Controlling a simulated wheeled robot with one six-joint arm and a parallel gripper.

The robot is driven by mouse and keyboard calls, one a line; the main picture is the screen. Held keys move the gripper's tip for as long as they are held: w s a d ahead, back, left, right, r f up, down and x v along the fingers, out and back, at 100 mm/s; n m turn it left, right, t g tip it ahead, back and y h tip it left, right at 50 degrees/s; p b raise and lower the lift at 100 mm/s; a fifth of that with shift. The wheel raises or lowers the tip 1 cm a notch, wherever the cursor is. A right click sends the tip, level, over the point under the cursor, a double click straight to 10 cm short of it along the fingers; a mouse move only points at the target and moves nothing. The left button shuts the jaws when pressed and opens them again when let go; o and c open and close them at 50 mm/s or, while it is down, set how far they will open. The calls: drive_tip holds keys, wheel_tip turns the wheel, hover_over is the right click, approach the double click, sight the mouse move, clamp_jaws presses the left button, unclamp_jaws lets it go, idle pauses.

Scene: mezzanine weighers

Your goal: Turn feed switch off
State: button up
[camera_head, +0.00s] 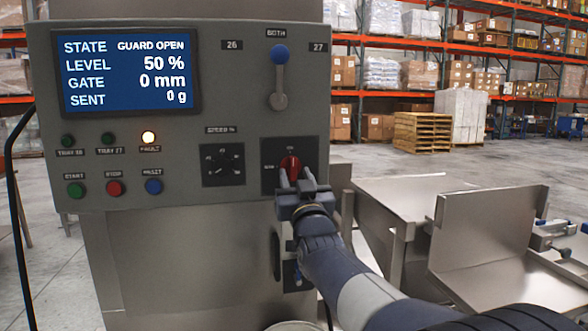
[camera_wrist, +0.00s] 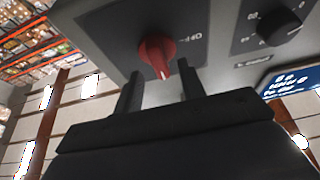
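The feed switch is a red rotary knob (camera_head: 290,166) on a black plate at the lower right of the grey control panel. It also shows in the wrist view as a red knob (camera_wrist: 156,52) with a white pointer mark. My gripper (camera_head: 297,178) is right in front of the knob in the head view and partly covers it and its labels. In the wrist view my gripper's two fingers (camera_wrist: 158,85) stand apart, one on each side below the knob, with a gap between them. I cannot tell whether they touch the knob.
The panel's screen (camera_head: 127,72) reads GUARD OPEN, level 50 %, gate 0 mm. Metal chutes (camera_head: 485,245) stand at right.

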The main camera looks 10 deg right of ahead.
drive_tip(key=shift+x, duration=1)
drive_tip(key=shift+c, duration=0.6)
clamp_jaws()
